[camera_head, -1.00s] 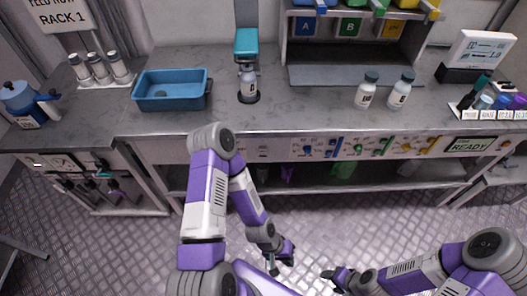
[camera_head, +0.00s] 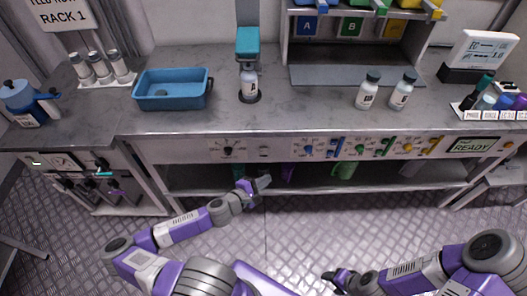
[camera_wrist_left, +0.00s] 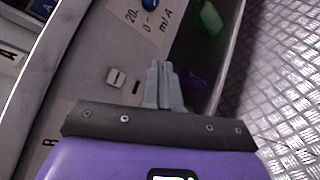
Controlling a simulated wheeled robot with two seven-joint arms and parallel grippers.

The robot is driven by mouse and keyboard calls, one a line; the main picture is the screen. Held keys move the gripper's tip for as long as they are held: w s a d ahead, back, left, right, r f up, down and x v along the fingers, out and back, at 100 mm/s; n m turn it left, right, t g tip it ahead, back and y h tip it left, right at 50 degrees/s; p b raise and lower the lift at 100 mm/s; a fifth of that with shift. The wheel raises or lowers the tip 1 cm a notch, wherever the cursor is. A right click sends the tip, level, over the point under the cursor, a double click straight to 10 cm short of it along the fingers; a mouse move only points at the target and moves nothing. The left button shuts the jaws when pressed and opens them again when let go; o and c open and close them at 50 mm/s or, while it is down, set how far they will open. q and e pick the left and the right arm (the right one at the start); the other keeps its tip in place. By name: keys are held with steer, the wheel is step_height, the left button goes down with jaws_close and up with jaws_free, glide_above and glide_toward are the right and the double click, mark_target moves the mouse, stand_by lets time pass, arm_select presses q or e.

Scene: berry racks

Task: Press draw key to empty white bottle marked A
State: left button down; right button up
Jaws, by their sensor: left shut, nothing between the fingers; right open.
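A white bottle (camera_head: 248,84) stands upright under the teal dispenser head (camera_head: 247,42) on the bench; its mark is too small to read in the head view. In the left wrist view a white label with a black A (camera_wrist_left: 9,56) shows at the left edge. A small pale square key (camera_head: 263,152) is on the bench's front panel; it shows with a dash mark in the left wrist view (camera_wrist_left: 116,77). My left gripper (camera_head: 264,182) is shut and empty, below and in front of the panel, apart from the key. My right gripper (camera_head: 330,276) is open and low at the front.
Two white bottles (camera_head: 367,91) with dark caps stand on the bench to the right. A blue tray (camera_head: 172,103) sits left of the dispenser. Dials and coloured switches (camera_head: 360,149) line the panel right of the key. A lower shelf (camera_head: 310,186) runs beneath.

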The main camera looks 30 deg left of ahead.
mark_target(264, 150)
arm_select(q)
steer(key=shift+a+r, duration=0.1)
steer(key=shift+a, duration=0.4)
steer(key=w+a+b, duration=0.1)
steer(key=w+a, duration=0.3)
steer(key=w, duration=0.3)
steer(key=shift+w+a, duration=0.25)
steer(key=shift+w, duration=0.1)
stand_by(1.9)
steer(key=shift+w+a, duration=0.2)
steer(key=shift+w, duration=0.05)
